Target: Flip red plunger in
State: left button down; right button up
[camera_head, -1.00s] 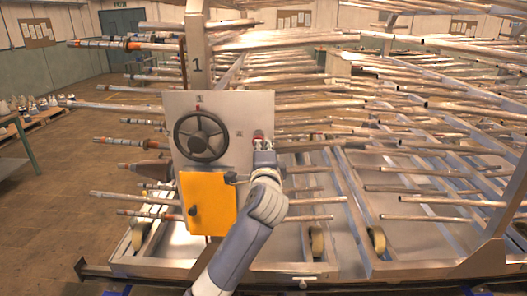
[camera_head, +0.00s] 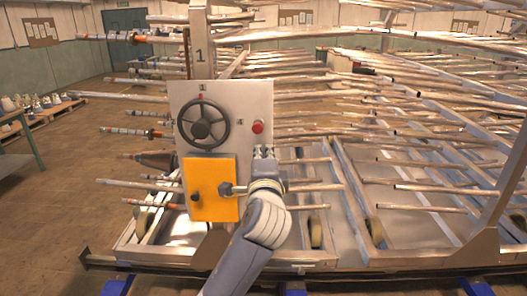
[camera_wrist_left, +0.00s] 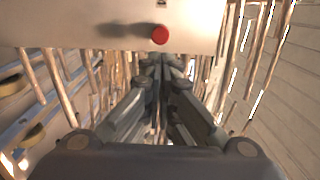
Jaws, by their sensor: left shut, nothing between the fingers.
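The red plunger (camera_head: 258,126) is a small round red knob on the right side of the pale upright panel (camera_head: 255,95). In the left wrist view the red plunger (camera_wrist_left: 160,35) stands out from the panel, just beyond the fingertips, with its shadow to the left. My left gripper (camera_head: 264,151) is just below the plunger in the head view and apart from it. In the left wrist view my left gripper (camera_wrist_left: 163,62) is shut with nothing between its fingers. My right gripper is not in view.
The panel also carries a dark handwheel (camera_head: 202,125) and a yellow box (camera_head: 212,205) with a dark knob and a lever (camera_head: 228,189) near my gripper. Many metal tubes on a frame (camera_head: 400,175) extend behind and to the right. Floor is open at left.

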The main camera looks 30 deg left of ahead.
pick_arm(q)
jog(key=shift+v, duration=1.05)
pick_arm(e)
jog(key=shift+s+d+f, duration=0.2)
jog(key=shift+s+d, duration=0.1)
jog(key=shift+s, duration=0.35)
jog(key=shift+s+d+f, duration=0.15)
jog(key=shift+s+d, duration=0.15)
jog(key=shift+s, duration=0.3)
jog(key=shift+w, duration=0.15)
